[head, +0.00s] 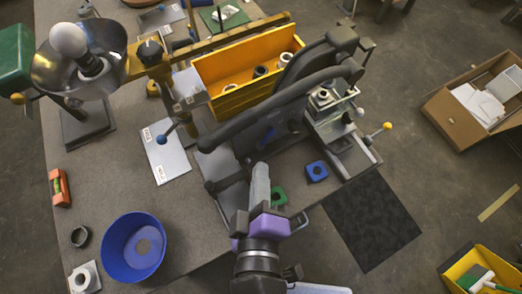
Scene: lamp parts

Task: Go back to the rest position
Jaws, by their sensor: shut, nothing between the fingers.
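My gripper (260,182) reaches up from the bottom middle in the head view, past purple parts at the wrist. Its pale grey fingers appear shut with nothing between them, over the front edge area of the workbench (200,225). A green block (279,196) lies just right of the fingers, and a blue block with a round hole (316,172) lies farther right. A light bulb (68,40) sits upright in a metal reflector (112,62) at the upper left. A blue bowl-like shade (122,262) stands on the bench at the lower left.
A large black-armed machine (310,93) stands close beyond my gripper. A yellow bin (225,103) holds several rings. An orange level (61,188) lies at the left edge. A cardboard box (446,110), a dark mat (372,222) and a yellow crate (455,272) are on the floor to the right.

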